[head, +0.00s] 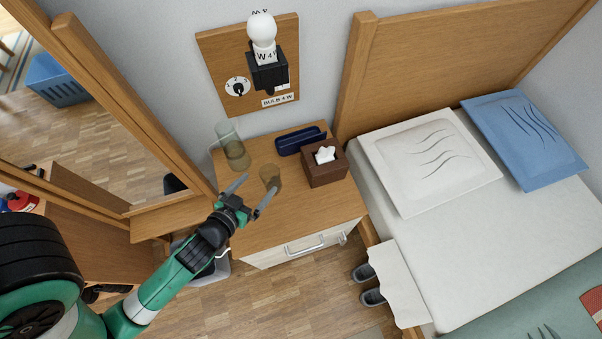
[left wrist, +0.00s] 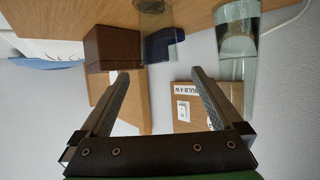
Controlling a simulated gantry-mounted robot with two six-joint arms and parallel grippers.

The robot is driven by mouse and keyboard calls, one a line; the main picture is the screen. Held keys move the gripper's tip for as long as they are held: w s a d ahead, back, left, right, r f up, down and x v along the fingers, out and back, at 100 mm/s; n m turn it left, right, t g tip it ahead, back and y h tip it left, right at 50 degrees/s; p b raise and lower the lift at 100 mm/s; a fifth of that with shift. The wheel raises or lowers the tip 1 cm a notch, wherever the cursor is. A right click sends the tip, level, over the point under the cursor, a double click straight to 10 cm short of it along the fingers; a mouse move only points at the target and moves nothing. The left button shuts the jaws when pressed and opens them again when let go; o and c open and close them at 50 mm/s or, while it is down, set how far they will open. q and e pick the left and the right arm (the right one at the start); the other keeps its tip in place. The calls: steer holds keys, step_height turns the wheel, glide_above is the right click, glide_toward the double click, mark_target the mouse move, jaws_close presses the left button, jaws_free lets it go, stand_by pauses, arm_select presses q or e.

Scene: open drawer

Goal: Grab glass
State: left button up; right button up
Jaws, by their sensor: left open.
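A small see-through glass with an amber tint (head: 270,179) stands upright on the wooden nightstand (head: 300,207). A taller clear glass vessel (head: 232,147) stands behind it to the left. My left gripper (head: 251,190) is open and empty, with its fingers pointing toward the small glass from the front left. In the left wrist view, which is turned upside down, the small glass (left wrist: 154,20) shows at the top, beyond the open fingers (left wrist: 160,76) and between their lines. The taller vessel (left wrist: 238,40) is to its right there. My right gripper is not in view.
A brown tissue box (head: 325,165) stands to the right of the small glass, with a dark blue case (head: 300,141) behind. A wall board (head: 249,70) holds a bulb fixture. A mirror frame (head: 130,105) stands left; the bed (head: 450,229) is right.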

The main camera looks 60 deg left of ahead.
mark_target(275, 170)
arm_select(q)
steer(key=shift+s+f, duration=0.15)
steer(key=shift+f, duration=0.45)
steer(key=shift+d, duration=0.15)
steer(key=shift+w+f, duration=0.15)
steer(key=shift+w, duration=0.1)
steer(key=b+x, duration=0.1)
steer(key=x, duration=0.3)
steer(key=shift+w+a+f+b, duration=0.2)
steer(key=shift+w+a+b, duration=0.05)
steer(key=shift+w+b, duration=0.05)
steer(key=shift+w+a+f, duration=0.1)
steer(key=shift+w+a, duration=0.1)
steer(key=shift+w, duration=0.15)
steer(key=b+x, duration=0.1)
steer(key=x, duration=0.1)
steer(key=b+x, duration=0.2)
steer(key=x, duration=0.1)
steer(key=shift+s+f, duration=0.15)
steer(key=shift+f, duration=0.25)
steer(key=shift+a, duration=0.1)
steer(key=shift+c, duration=0.2)
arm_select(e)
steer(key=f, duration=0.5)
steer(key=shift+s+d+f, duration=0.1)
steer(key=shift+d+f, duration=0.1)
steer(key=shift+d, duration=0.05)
arm_select(q)
steer(key=shift+r, duration=0.1)
steer(key=c, duration=1.4)
